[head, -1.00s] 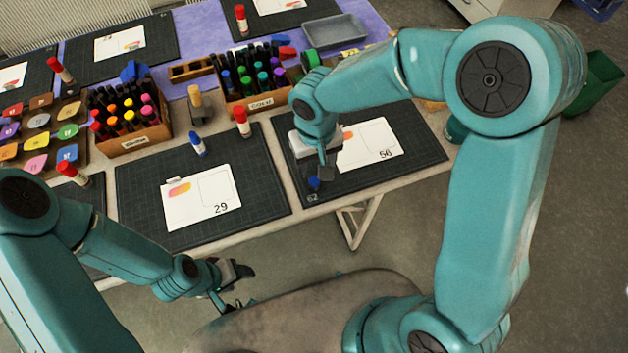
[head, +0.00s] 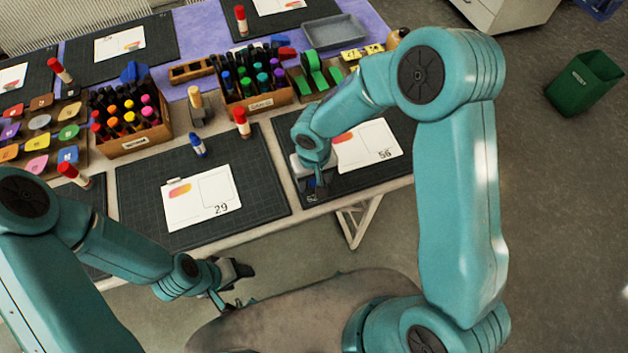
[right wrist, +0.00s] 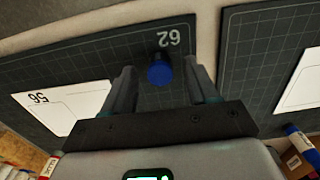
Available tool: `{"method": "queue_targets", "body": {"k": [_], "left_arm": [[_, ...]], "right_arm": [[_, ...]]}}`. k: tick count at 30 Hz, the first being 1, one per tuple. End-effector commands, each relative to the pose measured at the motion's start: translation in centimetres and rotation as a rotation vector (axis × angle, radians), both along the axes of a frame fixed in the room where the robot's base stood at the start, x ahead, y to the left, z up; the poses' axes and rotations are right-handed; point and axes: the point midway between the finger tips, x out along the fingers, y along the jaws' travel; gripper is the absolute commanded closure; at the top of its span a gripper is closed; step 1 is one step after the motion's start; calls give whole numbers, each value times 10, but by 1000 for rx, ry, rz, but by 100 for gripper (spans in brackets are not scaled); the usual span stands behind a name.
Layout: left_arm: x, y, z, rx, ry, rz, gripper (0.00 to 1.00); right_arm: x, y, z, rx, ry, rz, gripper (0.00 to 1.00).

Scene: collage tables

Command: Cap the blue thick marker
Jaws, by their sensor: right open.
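A small blue cap (right wrist: 160,70) lies near the corner marked 62 of a dark cutting mat (right wrist: 100,50). In the right wrist view my right gripper (right wrist: 161,68) is open, with one finger on each side of the cap. In the head view my right gripper (head: 319,187) is low over that mat's front left corner and mostly hides the cap.
A card marked 29 (head: 200,197) lies before the marker; a card marked 56 (head: 375,146) lies beside my right gripper. Boxes of markers (head: 130,142) (head: 262,101) line the back. The table's front edge is near my right gripper.

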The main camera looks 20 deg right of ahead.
Motion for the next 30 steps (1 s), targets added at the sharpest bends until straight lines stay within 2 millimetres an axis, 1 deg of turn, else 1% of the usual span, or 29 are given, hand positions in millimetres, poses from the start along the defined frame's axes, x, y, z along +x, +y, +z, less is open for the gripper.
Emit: {"method": "queue_targets", "body": {"k": [3, 12, 14, 15, 17, 18, 30], "left_arm": [[0, 0, 0, 0, 0, 0, 42], [0, 0, 0, 0, 0, 0, 42], [0, 0, 0, 0, 0, 0, 42], [0, 0, 0, 0, 0, 0, 42], [0, 0, 0, 0, 0, 0, 42], [0, 0, 0, 0, 0, 0, 42], [0, 0, 0, 0, 0, 0, 42]], "right_arm": [[0, 0, -6, 1, -1, 1, 42], [0, 0, -6, 1, -1, 0, 42], [0, 0, -6, 1, -1, 0, 61], [0, 0, -6, 1, -1, 0, 74], [0, 0, -6, 1, -1, 0, 94], [0, 0, -6, 1, -1, 0, 100], [0, 0, -3, 0, -2, 0, 100]]}}
